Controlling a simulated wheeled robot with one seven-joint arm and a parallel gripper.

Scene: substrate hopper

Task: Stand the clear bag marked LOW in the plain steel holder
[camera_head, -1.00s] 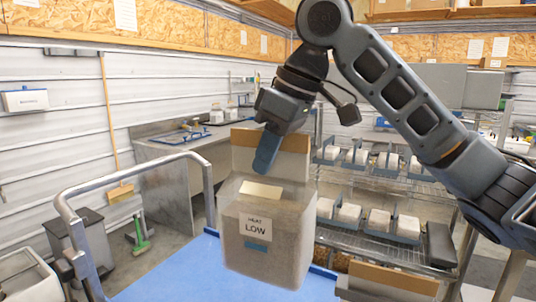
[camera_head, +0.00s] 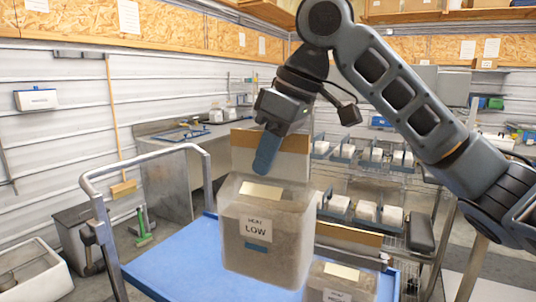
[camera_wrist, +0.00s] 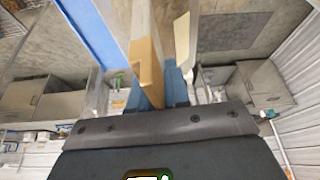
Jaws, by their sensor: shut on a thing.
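The clear bag marked LOW (camera_head: 285,245) hangs upright, full of a brownish fill, with a white LOW label on its front. Its tan top band (camera_head: 242,153) rises above the clear part. My gripper (camera_head: 268,152) is shut on this band from above. The wrist view shows the tan band (camera_wrist: 147,65) between the blue fingers. The bag hangs in front of a blue cart top (camera_head: 180,265); I cannot tell its height above it. I cannot make out the plain steel holder.
A second clear bag (camera_head: 355,277) with a tan band stands at the cart's right; its label is cut off. The cart's steel rail (camera_head: 150,160) rises at the left. Wire shelves (camera_head: 370,170) with white blocks stand behind. The cart's left part is bare.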

